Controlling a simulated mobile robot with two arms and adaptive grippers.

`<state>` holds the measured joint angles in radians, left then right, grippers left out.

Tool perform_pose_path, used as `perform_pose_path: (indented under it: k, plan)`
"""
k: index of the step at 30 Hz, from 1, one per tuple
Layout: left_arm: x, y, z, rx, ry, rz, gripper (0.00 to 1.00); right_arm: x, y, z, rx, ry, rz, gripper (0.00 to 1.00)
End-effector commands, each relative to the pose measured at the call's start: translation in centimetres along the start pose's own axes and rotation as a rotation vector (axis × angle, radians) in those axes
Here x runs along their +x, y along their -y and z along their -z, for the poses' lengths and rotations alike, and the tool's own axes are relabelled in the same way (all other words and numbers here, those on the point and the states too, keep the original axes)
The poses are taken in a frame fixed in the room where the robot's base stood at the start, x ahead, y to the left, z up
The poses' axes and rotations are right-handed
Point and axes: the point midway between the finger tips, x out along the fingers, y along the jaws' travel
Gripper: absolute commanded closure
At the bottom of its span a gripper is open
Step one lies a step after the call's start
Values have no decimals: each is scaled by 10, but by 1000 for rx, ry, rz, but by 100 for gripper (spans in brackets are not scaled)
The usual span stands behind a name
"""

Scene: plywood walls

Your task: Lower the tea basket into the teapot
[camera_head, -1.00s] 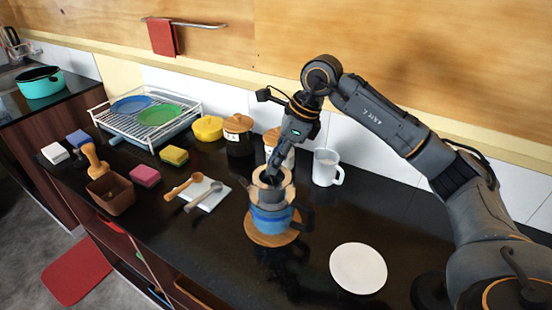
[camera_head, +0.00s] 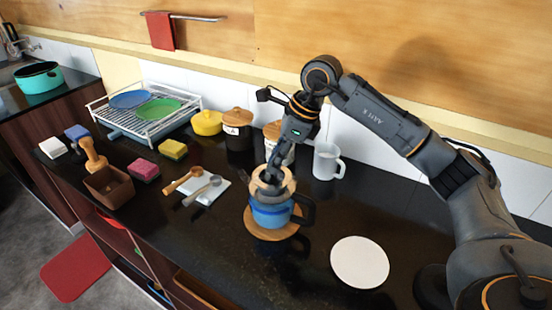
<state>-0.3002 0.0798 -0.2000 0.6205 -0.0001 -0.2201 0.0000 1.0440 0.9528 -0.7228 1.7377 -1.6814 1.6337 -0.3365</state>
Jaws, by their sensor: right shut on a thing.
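A teapot (camera_head: 270,215) with a blue body and a dark handle on its right stands on a round wooden coaster (camera_head: 259,234) in the middle of the black counter. The tea basket (camera_head: 286,184), grey with a tan rim, sits upright at the teapot's mouth. Its lower part is hidden, so I cannot tell how deep it is. My right gripper (camera_head: 272,178) points down from above and is shut on the tea basket, its fingertips partly hidden at the rim. My left gripper is not in view.
A white plate (camera_head: 360,262) lies right of the teapot. A white mug (camera_head: 327,161) and lidded jars (camera_head: 238,130) stand behind. Spoons (camera_head: 202,190) on a white napkin (camera_head: 212,185) lie left, beyond them a brown box (camera_head: 109,187). The front counter is clear.

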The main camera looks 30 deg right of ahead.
Motion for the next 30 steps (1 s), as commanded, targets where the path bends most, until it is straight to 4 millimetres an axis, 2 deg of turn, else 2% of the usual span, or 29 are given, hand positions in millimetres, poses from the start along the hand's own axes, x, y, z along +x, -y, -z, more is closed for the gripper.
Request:
perform_pose_path:
  k: [18, 30]
  plan:
    - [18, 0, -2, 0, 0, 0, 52, 20, 0, 8, 0, 0, 0, 100]
    - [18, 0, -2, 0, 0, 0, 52, 20, 0, 9, 0, 0, 0, 100]
